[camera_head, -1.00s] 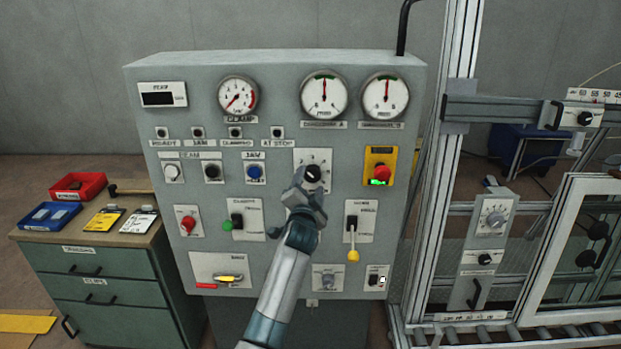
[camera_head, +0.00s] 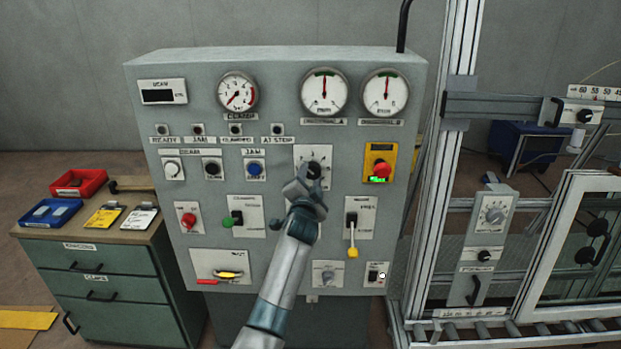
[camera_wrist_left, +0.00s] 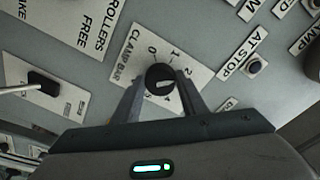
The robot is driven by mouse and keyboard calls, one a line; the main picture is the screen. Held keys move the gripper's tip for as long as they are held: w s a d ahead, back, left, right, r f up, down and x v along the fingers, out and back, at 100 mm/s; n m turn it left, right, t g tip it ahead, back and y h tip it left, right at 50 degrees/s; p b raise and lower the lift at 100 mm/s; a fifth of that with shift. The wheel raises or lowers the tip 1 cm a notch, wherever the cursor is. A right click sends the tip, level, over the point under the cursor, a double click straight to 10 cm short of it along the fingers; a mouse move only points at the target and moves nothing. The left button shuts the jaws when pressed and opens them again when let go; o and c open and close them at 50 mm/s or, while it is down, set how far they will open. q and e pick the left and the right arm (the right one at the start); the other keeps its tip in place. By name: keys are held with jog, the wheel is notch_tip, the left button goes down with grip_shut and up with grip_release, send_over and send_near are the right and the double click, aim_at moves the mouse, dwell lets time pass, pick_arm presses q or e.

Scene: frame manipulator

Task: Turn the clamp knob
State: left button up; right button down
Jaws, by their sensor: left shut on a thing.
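The clamp knob (camera_head: 314,168) is a black rotary knob on a white plate (camera_head: 300,153) in the upper middle of the grey console. In the left wrist view the plate reads CLAMP BAR with numbers around the knob (camera_wrist_left: 160,77), which has a pale pointer mark. My left gripper (camera_head: 309,180) is at the knob from below, its two fingers on either side of it and shut on it. The wrist view shows the same fingers (camera_wrist_left: 160,88) flanking the knob. The knob's lower edge is partly hidden by the gripper in the head view. My right gripper is not in view.
A red emergency button (camera_head: 380,170) sits right of the knob and a blue button (camera_head: 255,169) left of it. A lever with a yellow end (camera_head: 352,252) hangs to the lower right. Gauges (camera_head: 324,92) are above. A metal frame (camera_head: 450,180) stands to the right.

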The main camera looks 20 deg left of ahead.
pick_arm(q)
jog(key=shift+f, duration=0.1)
jog(key=shift+f+n+b, duration=0.15)
jog(key=shift+n+b, duration=0.7)
jog(key=shift+n, duration=0.05)
jog(key=n+b, duration=0.2)
jog(key=n, duration=0.1)
jog(key=shift+d, duration=0.15)
jog(key=shift+n+t+b, duration=0.3)
jog(key=shift+n+b, duration=1)
jog(key=shift+n, duration=0.9)
jog(key=o, duration=1.1)
jog(key=shift+c, duration=0.2)
